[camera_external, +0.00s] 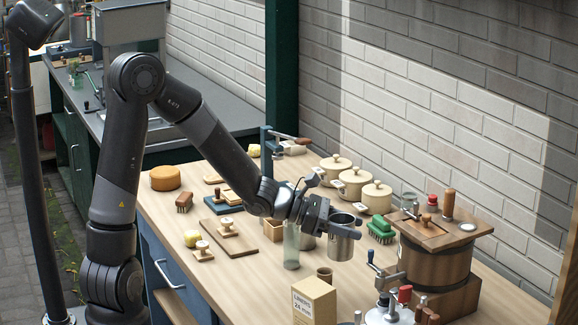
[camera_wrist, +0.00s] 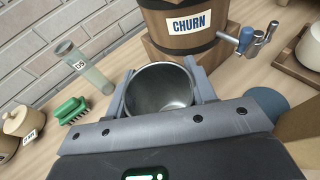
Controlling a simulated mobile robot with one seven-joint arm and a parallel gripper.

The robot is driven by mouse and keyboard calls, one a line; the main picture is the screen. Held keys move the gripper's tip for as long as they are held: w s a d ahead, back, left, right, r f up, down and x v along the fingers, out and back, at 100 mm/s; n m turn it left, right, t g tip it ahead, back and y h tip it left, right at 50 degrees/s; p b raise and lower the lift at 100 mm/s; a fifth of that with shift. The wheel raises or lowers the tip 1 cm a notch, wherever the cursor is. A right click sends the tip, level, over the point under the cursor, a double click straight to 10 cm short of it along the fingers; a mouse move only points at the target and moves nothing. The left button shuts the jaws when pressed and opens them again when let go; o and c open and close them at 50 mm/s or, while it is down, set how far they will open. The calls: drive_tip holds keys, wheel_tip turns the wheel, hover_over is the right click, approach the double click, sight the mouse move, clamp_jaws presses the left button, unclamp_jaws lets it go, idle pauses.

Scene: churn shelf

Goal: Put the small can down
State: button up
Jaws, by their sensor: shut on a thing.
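The small can (camera_external: 342,245) is a shiny grey metal cylinder, open at the top. My gripper (camera_external: 332,222) is shut on it, near its rim. In the wrist view the can (camera_wrist: 160,92) sits upright between my two fingers (camera_wrist: 163,80), and its inside looks empty. In the external view the can appears held over the wooden worktop (camera_external: 262,283). The gap under it cannot be judged exactly, and part of its upper side is hidden by my gripper.
A green brush (camera_external: 381,229) and lidded cream pots (camera_external: 352,184) lie behind. A clear glass cylinder (camera_external: 291,247), a small brown cup (camera_external: 324,274) and a labelled box (camera_external: 314,302) stand nearby.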

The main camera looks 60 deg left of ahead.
drive_tip(key=s+d+r+m+g+h, duration=0.3)
drive_tip(key=s+d+r, duration=0.1)
drive_tip(key=d+r, duration=0.35)
drive_tip(key=s+d+r+m+g+h, duration=0.1)
drive_tip(key=s+d+r+m+g, duration=0.25)
drive_tip(key=s, duration=0.35)
drive_tip(key=s+d+r+m+g+h, duration=0.1)
drive_tip(key=s+d+r+m+g, duration=0.15)
drive_tip(key=s+d, duration=0.35)
drive_tip(key=s+d+r+m+g+h, duration=0.1)
drive_tip(key=s+d+r+m+g, duration=0.2)
drive_tip(key=s, duration=0.5)
hover_over(319, 290)
wheel_tip(319, 290, down, 8)
drive_tip(key=shift+f, duration=1.95)
drive_tip(key=shift+f, duration=0.45)
drive_tip(key=o, duration=1)
